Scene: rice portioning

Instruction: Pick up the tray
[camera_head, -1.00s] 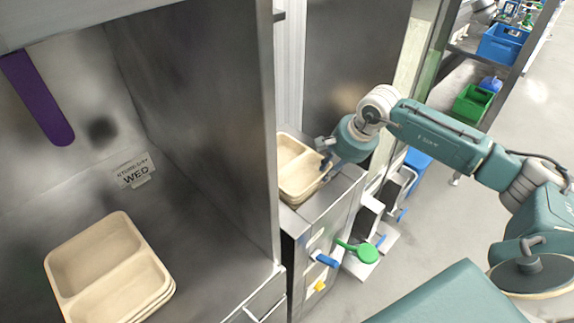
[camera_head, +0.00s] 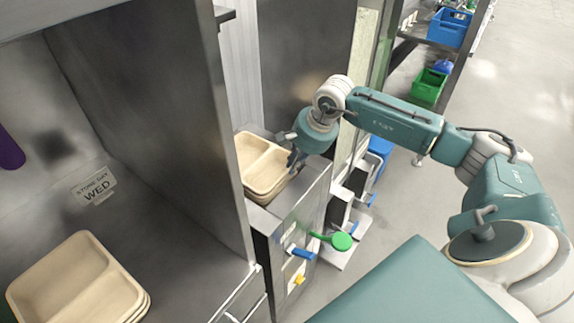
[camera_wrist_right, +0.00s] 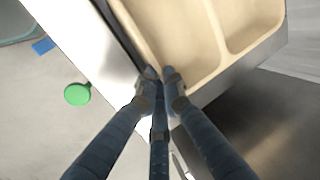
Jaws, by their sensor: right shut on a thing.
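A beige tray (camera_head: 243,160) with two compartments sits on the metal counter beyond the cabinet's side wall. It looks like the top one of a small stack. My right gripper (camera_head: 292,160) is at the tray's right edge. In the right wrist view, my right fingertips (camera_wrist_right: 161,73) are close together, shut on the rim of the tray (camera_wrist_right: 190,45). I cannot tell whether the tray is raised off what lies under it. My left gripper is not in view.
Another stack of beige trays (camera_head: 78,275) stands inside the metal cabinet at the left, near a "WED" label (camera_head: 95,187). The cabinet's side wall (camera_head: 190,110) stands between the two stacks. A green round paddle (camera_head: 341,241) and blue handle (camera_head: 300,253) stick out from the counter front.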

